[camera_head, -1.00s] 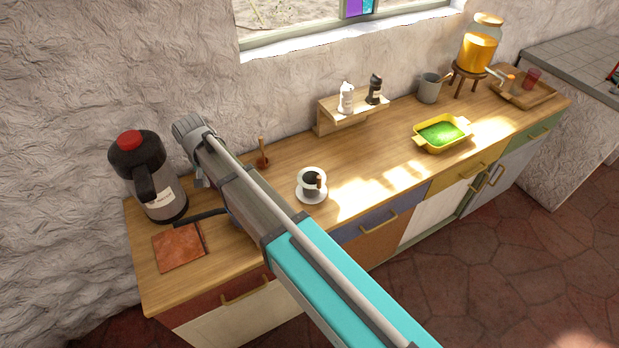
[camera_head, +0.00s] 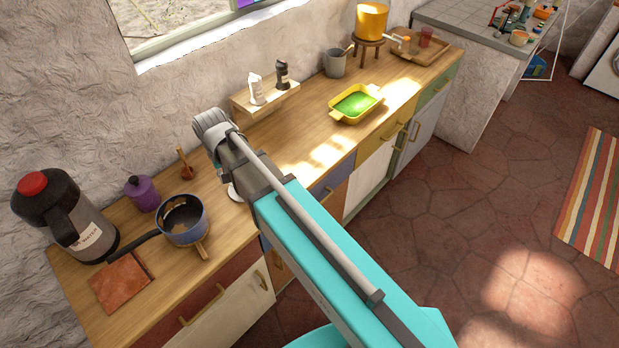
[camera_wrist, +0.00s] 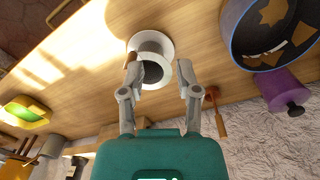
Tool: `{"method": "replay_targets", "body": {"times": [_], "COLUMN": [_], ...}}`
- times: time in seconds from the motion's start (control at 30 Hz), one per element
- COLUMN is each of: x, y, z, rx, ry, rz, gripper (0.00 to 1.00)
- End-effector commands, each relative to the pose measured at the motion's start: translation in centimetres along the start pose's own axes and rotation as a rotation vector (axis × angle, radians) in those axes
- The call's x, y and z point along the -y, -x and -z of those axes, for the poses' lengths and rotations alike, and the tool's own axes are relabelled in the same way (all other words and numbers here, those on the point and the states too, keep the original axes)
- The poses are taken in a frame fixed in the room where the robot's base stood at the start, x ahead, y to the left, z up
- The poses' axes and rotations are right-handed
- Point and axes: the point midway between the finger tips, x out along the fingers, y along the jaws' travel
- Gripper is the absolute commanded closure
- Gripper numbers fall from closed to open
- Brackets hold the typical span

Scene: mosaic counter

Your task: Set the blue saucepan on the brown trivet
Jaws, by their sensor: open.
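The blue saucepan (camera_head: 183,222) stands upright on the counter, its dark handle pointing left in the head view. A wooden bar juts from beneath its front; I cannot tell what it belongs to. The brown trivet (camera_head: 120,283) appears to be the flat reddish-brown square at the left, beside the pan, with the handle end near its back edge. In the wrist view the pan (camera_wrist: 268,32) is at the top right, apart from my gripper (camera_wrist: 155,82). My gripper is open and empty, over the cup area. In the head view my arm hides its fingers.
A white cup (camera_wrist: 152,62) on a saucer is just beyond my fingers. A purple lidded pot (camera_head: 142,193) and a red-topped flask (camera_head: 65,215) stand behind the pan and trivet. A wooden-handled tool (camera_head: 185,163) stands near the wall. A yellow dish (camera_head: 355,103) is farther right.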

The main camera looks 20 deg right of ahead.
Motion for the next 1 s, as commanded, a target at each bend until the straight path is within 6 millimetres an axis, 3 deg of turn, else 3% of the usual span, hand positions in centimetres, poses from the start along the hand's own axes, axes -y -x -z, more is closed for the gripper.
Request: {"method": "replay_targets", "body": {"times": [0.1, 0.5, 0.7, 1.0], "x": [-4.4, -16.2, -19.6, -20.7], "y": [-0.2, -0.7, -0.8, -0.9], "z": [-1.6, -7.1, -9.3, -10.0], "rx": [-0.001, -0.008, -0.013, -0.015], "ry": [-0.026, -0.093, -0.114, -0.12], "rz": [0.007, 0.026, 0.032, 0.034], "gripper": [0.57, 0.57, 0.57, 0.57]}}
